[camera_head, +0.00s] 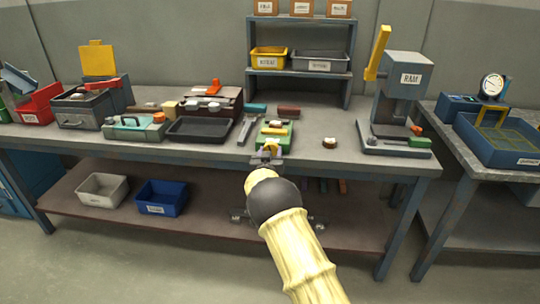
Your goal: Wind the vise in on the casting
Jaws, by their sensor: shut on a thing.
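The vise (263,140) is a small green device near the front edge of the bench, left of the press. A small pale piece, which seems to be the casting (275,122), shows at its top by a yellow part; I cannot tell whether the jaws touch it. My gripper (267,157) is at the front end of the vise, just over the bench edge. It is shut on what appears to be the vise handle, which is mostly hidden by the gripper and my arm.
A small round brown piece (330,142) lies right of the vise. The press marked RAM (408,75) stands farther right. A black tray (199,131) and a grey tool (247,129) lie to the left. A shelf (300,84) with bins stands behind.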

